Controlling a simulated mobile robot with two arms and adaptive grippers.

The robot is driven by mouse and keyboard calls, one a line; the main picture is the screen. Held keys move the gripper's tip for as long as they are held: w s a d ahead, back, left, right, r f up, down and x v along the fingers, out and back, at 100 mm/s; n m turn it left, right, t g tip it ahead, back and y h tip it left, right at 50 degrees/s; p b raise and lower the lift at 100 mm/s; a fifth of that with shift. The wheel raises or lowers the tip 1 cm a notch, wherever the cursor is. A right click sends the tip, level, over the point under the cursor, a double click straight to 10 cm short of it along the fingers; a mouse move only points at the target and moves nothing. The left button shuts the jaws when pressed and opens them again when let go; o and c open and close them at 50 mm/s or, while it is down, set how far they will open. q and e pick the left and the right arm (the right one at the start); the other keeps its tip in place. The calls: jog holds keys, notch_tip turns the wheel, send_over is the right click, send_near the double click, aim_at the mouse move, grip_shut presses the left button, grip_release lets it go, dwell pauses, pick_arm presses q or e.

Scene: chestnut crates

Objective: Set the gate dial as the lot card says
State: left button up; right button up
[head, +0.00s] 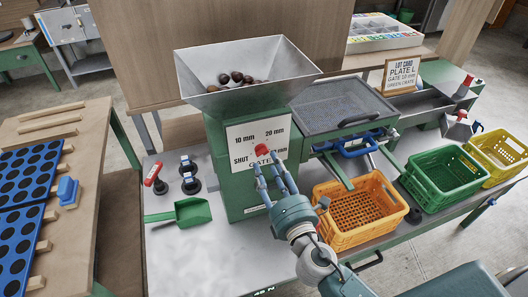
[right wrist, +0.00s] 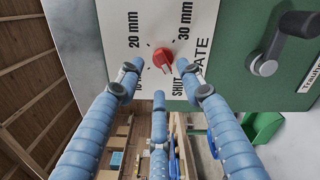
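The gate dial is a small red knob (head: 262,150) on the white plate (head: 247,135) on the green machine's front. The plate is marked 10 mm, 20 mm, 30 mm and SHUT. The dial also shows in the right wrist view (right wrist: 163,58); I cannot tell which mark it points to. My right gripper (head: 272,172) is open, its blue fingers reaching up to the dial. In the right wrist view two fingertips (right wrist: 157,70) lie either side of it, with no clear grip. The lot card (head: 403,72) reads PLATE L, GATE 10 mm, GREEN CRATE. My left gripper is out of view.
A hopper (head: 245,95) with chestnuts tops the machine. A black crank (right wrist: 284,45) shows beside the plate. An orange crate (head: 350,237), a green crate (head: 440,200) and a yellow crate (head: 497,158) stand at right. A green scoop (head: 190,212) lies left.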

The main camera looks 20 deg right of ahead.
aim_at(263, 153)
jog(key=w, duration=0.5)
jog(key=shift+w+p, duration=0.15)
jog(key=shift+p, duration=0.25)
grip_shut()
